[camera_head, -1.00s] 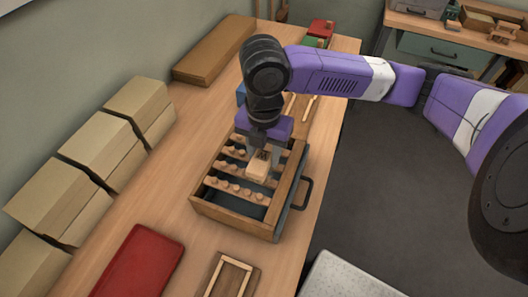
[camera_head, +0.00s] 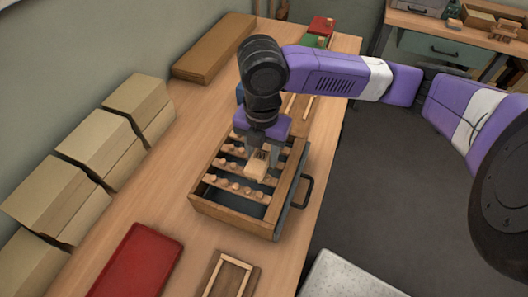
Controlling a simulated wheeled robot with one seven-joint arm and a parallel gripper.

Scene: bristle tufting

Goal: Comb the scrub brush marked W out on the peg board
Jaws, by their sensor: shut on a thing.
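The peg board (camera_head: 230,207) is a wooden frame on the bench with rows of light pegs across dark gaps. My gripper (camera_head: 258,160) is above the middle of it, pointing down. It is shut on a small light wooden block, the scrub brush (camera_head: 257,171), which has a dark mark on its top. The mark is too small to read. The brush is over the peg rows. Its underside is hidden, so I cannot tell whether it touches the pegs.
Cardboard-coloured boxes (camera_head: 97,146) line the wall at the left. A red mat (camera_head: 136,262) and a small wooden frame (camera_head: 228,277) lie nearer. A long brown box (camera_head: 215,48) and green and red items (camera_head: 318,32) are at the back. A dark handle (camera_head: 307,190) sticks out at the board's right.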

